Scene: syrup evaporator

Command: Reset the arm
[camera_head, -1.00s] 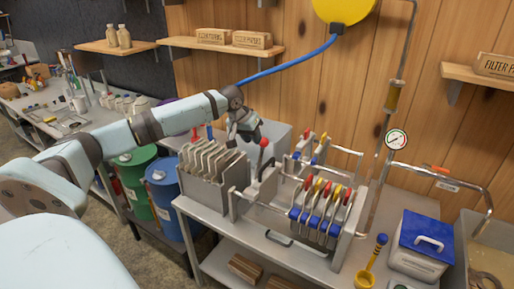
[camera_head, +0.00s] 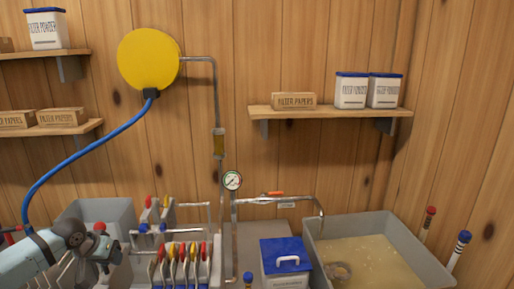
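My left gripper (camera_head: 108,252) shows at the lower left, at the end of my pale arm (camera_head: 25,262). My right gripper is not in view.
A blue-lidded box (camera_head: 286,262) and a grey tub (camera_head: 414,240) of tan liquid stand at the lower right. A yellow hose reel (camera_head: 148,58) with a blue hose (camera_head: 85,150) hangs on the wall. A shelf (camera_head: 330,111) holds containers. Upright pipes carry a gauge (camera_head: 232,181).

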